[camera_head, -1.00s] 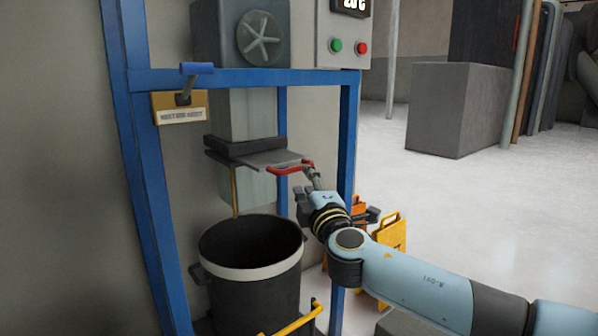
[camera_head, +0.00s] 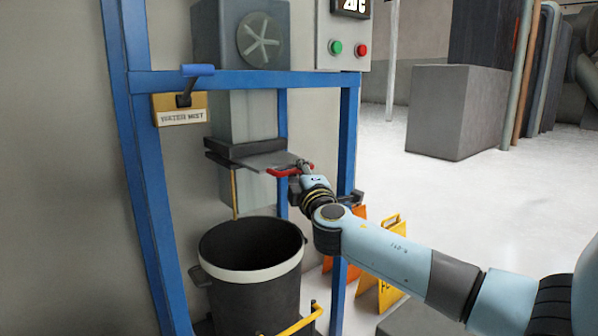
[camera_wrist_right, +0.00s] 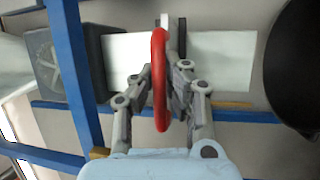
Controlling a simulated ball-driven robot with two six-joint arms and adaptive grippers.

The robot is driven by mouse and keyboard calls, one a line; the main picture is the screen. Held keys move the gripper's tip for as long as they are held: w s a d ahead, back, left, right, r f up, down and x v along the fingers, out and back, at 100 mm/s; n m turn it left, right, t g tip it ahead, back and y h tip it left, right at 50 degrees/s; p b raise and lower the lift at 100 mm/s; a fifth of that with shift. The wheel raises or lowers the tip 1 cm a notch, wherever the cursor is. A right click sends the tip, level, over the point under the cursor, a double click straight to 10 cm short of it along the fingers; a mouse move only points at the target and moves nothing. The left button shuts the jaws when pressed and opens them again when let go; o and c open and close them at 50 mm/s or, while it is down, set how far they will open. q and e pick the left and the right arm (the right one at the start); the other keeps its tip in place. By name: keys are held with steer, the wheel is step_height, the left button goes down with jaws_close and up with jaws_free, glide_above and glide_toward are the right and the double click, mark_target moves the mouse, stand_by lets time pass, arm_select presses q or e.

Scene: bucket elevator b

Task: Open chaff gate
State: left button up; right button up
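The chaff gate is a flat grey plate (camera_head: 268,160) sticking out to the right from a dark slot frame (camera_head: 235,150) on the pale chute. A red loop handle (camera_head: 284,172) is at its outer end. My right gripper (camera_head: 304,168) is at the right end of this handle. In the right wrist view the red handle (camera_wrist_right: 160,85) stands upright between the two fingers of the right gripper (camera_wrist_right: 163,70). The fingers are close on both sides; whether both press on it is not clear. My left gripper is out of view.
A blue frame (camera_head: 347,140) stands around the chute, with a post near my right arm. A black bucket (camera_head: 250,265) stands below the gate. Yellow and orange floor signs (camera_head: 392,240) stand behind my arm.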

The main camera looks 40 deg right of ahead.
jaws_close()
steer(key=shift+s+a, duration=0.1)
steer(key=shift+s, duration=0.9)
steer(key=o, duration=0.7)
jaws_free()
steer(key=shift+v, duration=5.95)
